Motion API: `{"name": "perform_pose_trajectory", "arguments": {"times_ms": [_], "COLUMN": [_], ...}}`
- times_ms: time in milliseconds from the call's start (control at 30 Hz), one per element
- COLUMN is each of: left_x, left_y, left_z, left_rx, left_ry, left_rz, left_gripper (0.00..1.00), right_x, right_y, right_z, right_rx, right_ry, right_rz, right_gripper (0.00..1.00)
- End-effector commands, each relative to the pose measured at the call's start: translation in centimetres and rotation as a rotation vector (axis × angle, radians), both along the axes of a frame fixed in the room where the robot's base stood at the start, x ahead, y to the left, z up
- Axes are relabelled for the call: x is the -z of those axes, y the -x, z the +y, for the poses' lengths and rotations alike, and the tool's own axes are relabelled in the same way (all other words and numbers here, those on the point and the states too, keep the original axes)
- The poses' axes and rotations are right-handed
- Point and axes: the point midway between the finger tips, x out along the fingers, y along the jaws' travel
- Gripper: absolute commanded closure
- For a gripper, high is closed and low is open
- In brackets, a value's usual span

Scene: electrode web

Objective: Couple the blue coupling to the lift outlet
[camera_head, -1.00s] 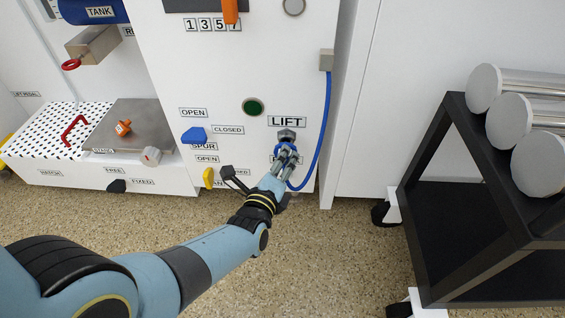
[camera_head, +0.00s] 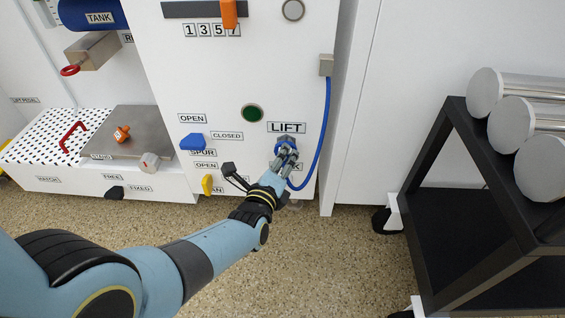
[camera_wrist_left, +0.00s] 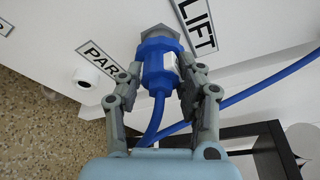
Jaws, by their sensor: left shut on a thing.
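The blue coupling (camera_wrist_left: 158,62) is between the fingers of my left gripper (camera_wrist_left: 160,88), which is shut on it. In the left wrist view its front end meets the grey metal lift outlet (camera_wrist_left: 157,37), beside the LIFT label (camera_wrist_left: 198,24); whether it is locked on cannot be told. In the head view the coupling (camera_head: 285,145) and my left gripper (camera_head: 282,160) are just below the LIFT label (camera_head: 286,128), and the outlet is mostly hidden. The blue hose (camera_head: 326,125) runs from the coupling up to a grey box on the panel. My right gripper is not in view.
A white stub (camera_wrist_left: 85,78) sits by the PARK label (camera_wrist_left: 101,61). A green button (camera_head: 252,113), a blue lever (camera_head: 193,141) and a yellow lever (camera_head: 207,184) are left on the panel. A black rack (camera_head: 440,190) with metal rolls stands right. The floor between is clear.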

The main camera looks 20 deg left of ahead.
Motion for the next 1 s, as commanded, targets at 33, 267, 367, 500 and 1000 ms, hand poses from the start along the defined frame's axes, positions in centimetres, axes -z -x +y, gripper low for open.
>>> {"name": "perform_pose_trajectory", "arguments": {"times_ms": [33,267,367,500,1000], "left_x": [0.0,0.0,0.0,0.0,-0.9], "left_y": [-0.1,-0.2,-0.2,-0.1,7.5], "left_z": [0.1,0.0,0.0,0.0,-0.1], "left_rx": [0.000,0.000,0.000,0.000,-0.001], "left_ry": [0.000,0.000,0.000,0.000,0.000], "left_rz": [0.000,0.000,0.000,0.000,0.003], "left_gripper": [1.00,0.38,0.37,0.37,0.37], "right_x": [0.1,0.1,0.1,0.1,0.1], "right_y": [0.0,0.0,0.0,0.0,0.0], "right_z": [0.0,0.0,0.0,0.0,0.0], "right_rx": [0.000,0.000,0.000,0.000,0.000], "right_ry": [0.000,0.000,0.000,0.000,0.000], "right_rz": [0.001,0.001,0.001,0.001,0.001], "right_gripper": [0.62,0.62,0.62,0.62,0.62]}}
